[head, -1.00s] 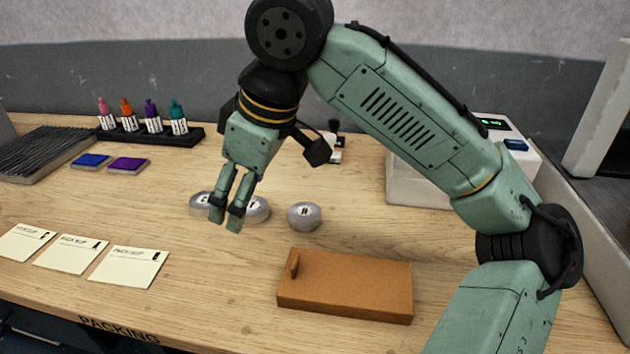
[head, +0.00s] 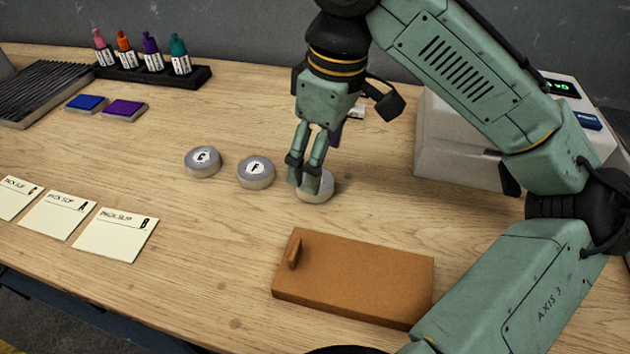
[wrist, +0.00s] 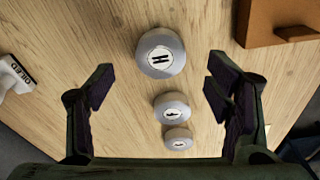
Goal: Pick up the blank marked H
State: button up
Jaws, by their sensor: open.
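The blank marked H (wrist: 160,53) is a round silver disc with a white label, lying flat on the wooden table. In the head view its rim (head: 317,193) shows behind my fingers, which hide its letter. My gripper (head: 304,187) is open and empty above it; in the wrist view my gripper (wrist: 158,85) has its fingers wide apart, with H between and ahead of them. The blank marked F (head: 256,172) and the blank marked C (head: 203,162) stand in a row to the left of H, apart from it.
A brown wooden board with a handle (head: 355,277) lies in front of H. Pick slips (head: 115,234) lie at the front left. Coloured bottles (head: 151,57) and ink pads (head: 124,109) are at the back left. A white machine (head: 465,140) stands at the right.

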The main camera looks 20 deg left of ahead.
jog(key=shift+a+f+p, duration=0.15)
jog(key=shift+a+f, duration=0.05)
jog(key=shift+f, duration=0.95)
jog(key=shift+a+f+p, duration=0.15)
jog(key=shift+f, duration=1)
jog(key=shift+c, duration=0.2)
jog(key=c, duration=1.3)
